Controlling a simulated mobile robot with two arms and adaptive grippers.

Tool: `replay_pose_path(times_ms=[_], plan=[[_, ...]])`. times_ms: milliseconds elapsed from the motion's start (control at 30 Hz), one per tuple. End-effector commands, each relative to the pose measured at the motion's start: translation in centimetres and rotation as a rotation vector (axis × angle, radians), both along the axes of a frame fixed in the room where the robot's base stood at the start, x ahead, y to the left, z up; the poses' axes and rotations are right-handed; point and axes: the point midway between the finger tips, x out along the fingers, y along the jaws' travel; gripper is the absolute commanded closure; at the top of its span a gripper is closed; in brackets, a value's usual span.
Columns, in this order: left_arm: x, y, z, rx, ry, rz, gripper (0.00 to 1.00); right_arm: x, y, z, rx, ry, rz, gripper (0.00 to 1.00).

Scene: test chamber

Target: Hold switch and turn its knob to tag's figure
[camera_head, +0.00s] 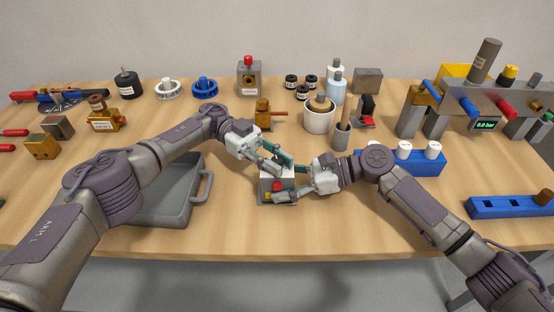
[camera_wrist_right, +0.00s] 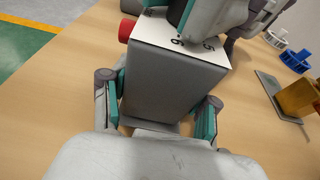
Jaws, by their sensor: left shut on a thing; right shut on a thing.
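The switch is a small grey box (camera_head: 285,199) at the front middle of the table. In the right wrist view its grey side (camera_wrist_right: 165,85) fills the middle, and its white top (camera_wrist_right: 158,32) carries dark figures I cannot read for certain. A red part (camera_wrist_right: 127,30) sticks out at its side. My right gripper (camera_wrist_right: 160,113) is shut on the switch body, a finger on either side. My left gripper (camera_head: 277,166) comes from above and is shut at the top of the switch, where its fingers hide the knob. I cannot make out the tag.
A grey tray (camera_head: 207,190) lies left of the switch. Behind stand a brass part with a handle (camera_head: 263,115), a white pot (camera_head: 319,117) and a grey cup (camera_head: 341,139). A blue block with white caps (camera_head: 428,162) is at the right. The table's front edge is close.

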Motion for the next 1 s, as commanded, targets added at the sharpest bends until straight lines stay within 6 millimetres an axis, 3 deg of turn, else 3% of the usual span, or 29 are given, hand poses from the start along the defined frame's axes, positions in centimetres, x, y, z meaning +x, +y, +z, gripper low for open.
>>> replay_pose_path(times_ms=[367, 400, 567, 867, 1000], plan=[[-0.1, -0.1, -0.1, 0.001, 0.001, -0.006, 1.0, -0.1, 0.1, 0.0, 0.002, 0.002, 0.003, 0.71], [-0.1, -0.1, -0.1, 0.001, 0.001, -0.006, 0.74, -0.1, 0.1, 0.0, 0.002, 0.002, 0.002, 0.71], [-0.1, -0.1, -0.1, 0.001, 0.002, -0.006, 0.48, -0.1, 0.1, 0.0, 0.002, 0.001, 0.001, 0.71], [0.0, 0.0, 0.1, 0.0, 0.001, -0.005, 0.48, 0.0, 0.0, 0.0, 0.001, 0.001, 0.0, 0.71], [0.0, 0.0, 1.5, -0.002, -0.001, -0.005, 0.48, 0.0, 0.0, 0.0, 0.0, 0.001, -0.001, 0.71]])
